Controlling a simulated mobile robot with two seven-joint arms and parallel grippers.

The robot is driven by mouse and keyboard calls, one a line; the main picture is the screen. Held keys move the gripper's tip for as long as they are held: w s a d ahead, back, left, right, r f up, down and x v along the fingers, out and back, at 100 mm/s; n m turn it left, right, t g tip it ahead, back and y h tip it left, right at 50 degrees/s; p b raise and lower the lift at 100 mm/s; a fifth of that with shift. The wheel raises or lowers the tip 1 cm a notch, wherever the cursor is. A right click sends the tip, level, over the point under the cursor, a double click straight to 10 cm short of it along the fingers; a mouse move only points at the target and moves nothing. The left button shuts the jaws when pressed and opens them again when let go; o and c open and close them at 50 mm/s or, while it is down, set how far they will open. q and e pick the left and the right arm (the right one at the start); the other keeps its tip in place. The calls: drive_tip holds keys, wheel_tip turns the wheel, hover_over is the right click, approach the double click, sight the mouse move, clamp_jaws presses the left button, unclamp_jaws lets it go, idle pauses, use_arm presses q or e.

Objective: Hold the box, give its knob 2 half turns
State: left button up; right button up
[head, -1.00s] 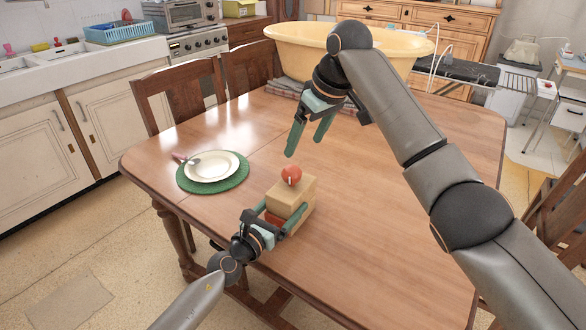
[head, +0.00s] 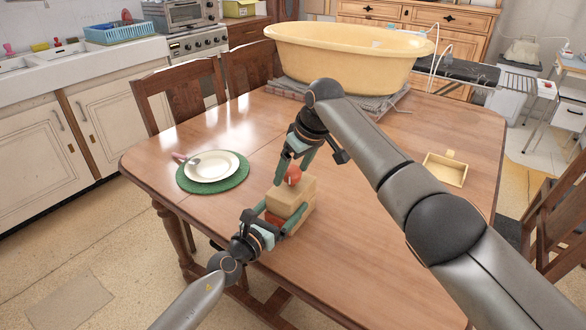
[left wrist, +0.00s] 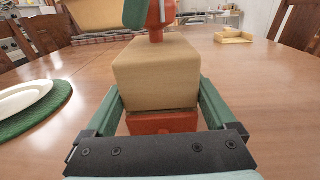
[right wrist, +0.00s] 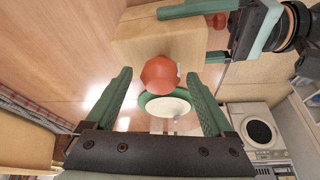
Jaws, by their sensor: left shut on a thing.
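A wooden box (head: 287,197) with a red-orange lower part and a red knob (head: 293,175) on top stands on the table. My left gripper (head: 283,224) is shut on the box from the near side, one finger along each side; the left wrist view shows the box (left wrist: 157,75) between the fingers (left wrist: 160,118). My right gripper (head: 294,172) is open, just above and around the knob. In the right wrist view, the red knob (right wrist: 159,74) lies between the spread fingers (right wrist: 160,88), with space on both sides.
A white plate (head: 211,166) on a green mat (head: 226,184) lies left of the box. A small wooden tray (head: 446,170) lies at the right. The table's right front is clear.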

drive_tip(key=c, duration=1.4)
drive_tip(key=shift+o, duration=0.2)
drive_tip(key=m, duration=0.2)
drive_tip(key=m+t+h, duration=0.1)
drive_tip(key=m, duration=0.1)
drive_tip(key=shift+a+m+h, duration=0.15)
drive_tip(key=shift+m+h, duration=0.15)
drive_tip(key=shift+m, duration=0.1)
drive_tip(key=shift+r+m+h, duration=0.1)
drive_tip(key=shift+m+h, duration=0.6)
drive_tip(key=shift+m, duration=1.2)
drive_tip(key=o, duration=1.4)
drive_tip(key=shift+s, duration=0.1)
